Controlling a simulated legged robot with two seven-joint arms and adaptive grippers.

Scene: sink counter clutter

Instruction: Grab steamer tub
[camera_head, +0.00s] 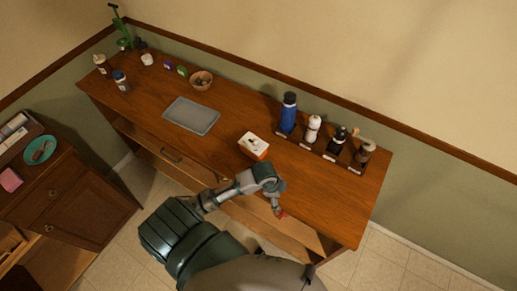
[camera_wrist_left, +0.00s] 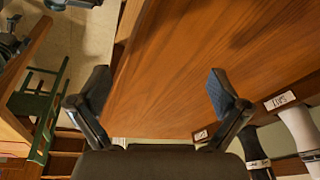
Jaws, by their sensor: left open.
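No thing is clearly marked as the steamer tub. A small box-like container (camera_head: 254,146) with a white top and orange-red side sits mid-counter and could be it; I cannot tell. A round brown bowl (camera_head: 201,81) with small items in it stands farther back left. My left gripper (camera_head: 278,205) is over the counter's front edge, below and right of the white-and-orange container and apart from it. In the left wrist view its two fingers (camera_wrist_left: 162,92) are spread wide with nothing between them but wood surface behind. My right gripper is not in view.
A grey tray (camera_head: 192,116) lies left of the container. A blue bottle (camera_head: 288,112), a white shaker (camera_head: 313,128) and darker mills (camera_head: 337,140) stand along the back right with labels. The counter's right front (camera_head: 335,210) is clear. A side cabinet holds a teal plate (camera_head: 41,150).

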